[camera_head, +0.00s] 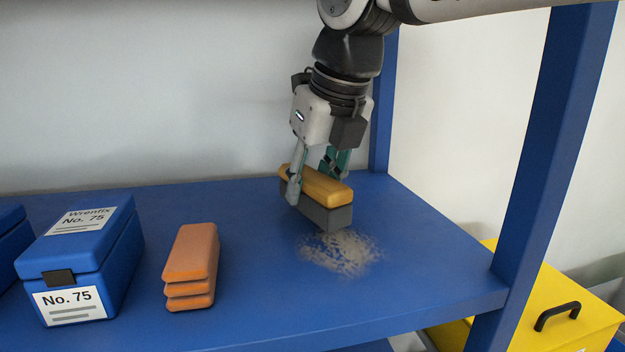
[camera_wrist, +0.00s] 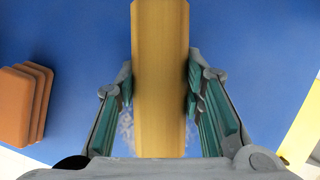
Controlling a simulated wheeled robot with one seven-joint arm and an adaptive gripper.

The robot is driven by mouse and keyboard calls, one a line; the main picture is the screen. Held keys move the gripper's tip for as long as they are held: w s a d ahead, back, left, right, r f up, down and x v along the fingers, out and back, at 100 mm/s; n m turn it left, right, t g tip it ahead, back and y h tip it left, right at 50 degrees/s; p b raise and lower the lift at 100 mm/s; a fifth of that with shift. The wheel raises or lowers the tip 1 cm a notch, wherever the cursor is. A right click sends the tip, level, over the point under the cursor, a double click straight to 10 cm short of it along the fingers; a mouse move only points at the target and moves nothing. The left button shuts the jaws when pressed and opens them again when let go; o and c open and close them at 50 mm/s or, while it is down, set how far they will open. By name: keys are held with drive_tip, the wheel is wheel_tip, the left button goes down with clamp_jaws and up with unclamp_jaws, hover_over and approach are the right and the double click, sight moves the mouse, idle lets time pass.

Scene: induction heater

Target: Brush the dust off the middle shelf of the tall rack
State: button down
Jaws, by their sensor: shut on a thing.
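My gripper (camera_head: 318,170) points down over the right part of the blue shelf (camera_head: 420,235). It is shut on a brush (camera_head: 325,190) with a yellow-brown wooden back and a grey lower part. The brush back also shows between the two fingers in the wrist view (camera_wrist: 160,80). A pale patch of dust (camera_head: 343,258) lies on the shelf just in front of the brush, and the brush's near end meets its far edge. In the wrist view the brush hides most of the dust. I cannot tell whether the brush's underside touches the shelf.
A stack of orange blocks (camera_head: 190,265) lies left of the dust, and a blue box (camera_head: 80,260) labelled No. 75 stands further left. A blue rack post (camera_head: 545,150) rises at the right front. A yellow case (camera_head: 570,310) with a black handle is below, beyond the shelf's right edge.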

drive_tip(key=shift+f+b, duration=0.8)
drive_tip(key=shift+f, duration=0.25)
idle(0.4)
